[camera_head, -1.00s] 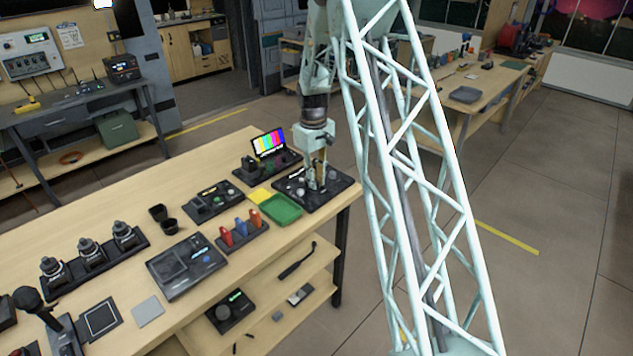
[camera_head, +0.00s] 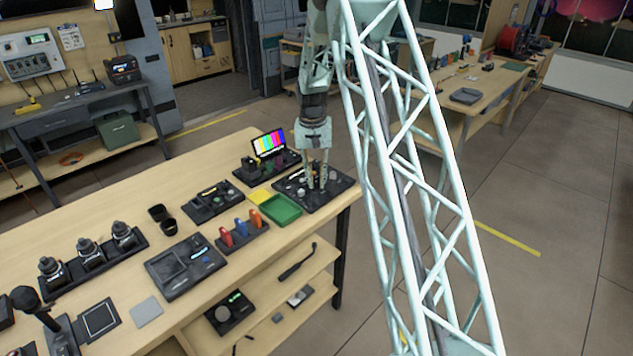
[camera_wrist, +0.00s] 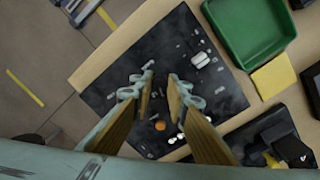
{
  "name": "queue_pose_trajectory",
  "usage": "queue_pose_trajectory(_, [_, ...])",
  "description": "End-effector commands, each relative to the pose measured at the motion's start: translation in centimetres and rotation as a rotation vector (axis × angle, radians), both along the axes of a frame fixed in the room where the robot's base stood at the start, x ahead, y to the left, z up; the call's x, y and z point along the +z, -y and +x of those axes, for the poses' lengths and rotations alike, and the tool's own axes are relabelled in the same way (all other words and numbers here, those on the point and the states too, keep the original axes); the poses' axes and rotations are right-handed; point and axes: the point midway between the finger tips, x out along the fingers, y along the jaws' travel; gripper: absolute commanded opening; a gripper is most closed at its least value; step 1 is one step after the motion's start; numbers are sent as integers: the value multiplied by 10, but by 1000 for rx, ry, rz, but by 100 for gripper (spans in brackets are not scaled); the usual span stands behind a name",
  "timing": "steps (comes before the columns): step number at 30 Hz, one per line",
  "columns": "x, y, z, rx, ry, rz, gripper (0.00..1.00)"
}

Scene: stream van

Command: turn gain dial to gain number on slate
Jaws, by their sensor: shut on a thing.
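The black control panel (camera_head: 340,184) lies at the right end of the long wooden table, with small pale knobs and marks on it. My gripper (camera_head: 317,187) points down at this panel. In the wrist view my two wood-faced fingers (camera_wrist: 160,84) stand over the panel (camera_wrist: 200,28), with a narrow gap between their tips. My gripper is shut on what seems to be the gain dial, but I cannot make the dial out between the tips. An orange knob (camera_wrist: 160,125) shows between the fingers. I cannot identify the slate or read any gain number.
A green tray (camera_head: 281,210) and a yellow pad (camera_head: 260,196) lie close to the panel's left. A small screen with colour bars (camera_head: 270,144) stands behind it. A rack with red, blue and orange items (camera_head: 243,236) is in front. The table's right edge is close by.

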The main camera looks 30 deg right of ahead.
Motion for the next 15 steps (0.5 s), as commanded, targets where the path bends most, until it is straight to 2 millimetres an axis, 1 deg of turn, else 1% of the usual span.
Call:
queue_pose_trajectory(6, [0, 0, 0, -65, 0, 0, 4])
queue_pose_trajectory(15, [0, 0, 0, -84, 0, 0, 4])
